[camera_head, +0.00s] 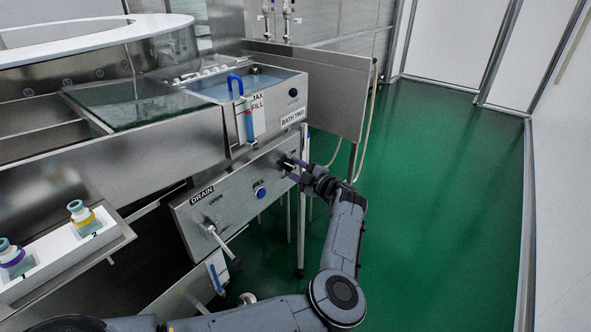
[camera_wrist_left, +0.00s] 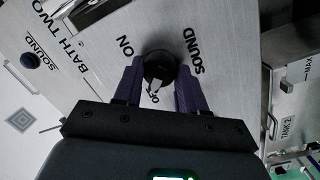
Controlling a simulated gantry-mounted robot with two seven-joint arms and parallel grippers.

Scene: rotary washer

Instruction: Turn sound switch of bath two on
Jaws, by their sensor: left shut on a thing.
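The sound switch is a round black knob (camera_wrist_left: 158,66) on a steel panel (camera_head: 230,200) below bath two (camera_head: 255,85). In the left wrist view, the words ON, OFF and SOUND are printed around it. Its white pointer mark is on the side by OFF. My left gripper (camera_head: 291,170) is at the right end of this panel. In the left wrist view, its two purple fingers (camera_wrist_left: 158,75) are shut on opposite sides of the knob. In the head view, the gripper mostly hides the knob. My right gripper is not in view.
A blue button (camera_head: 260,192) and a drain lever (camera_head: 222,244) are on the same panel, left of my gripper. A blue handle (camera_head: 235,83) stands at the bath's front. A rack with bottles (camera_head: 80,211) is at lower left. Green floor (camera_head: 440,190) is clear at right.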

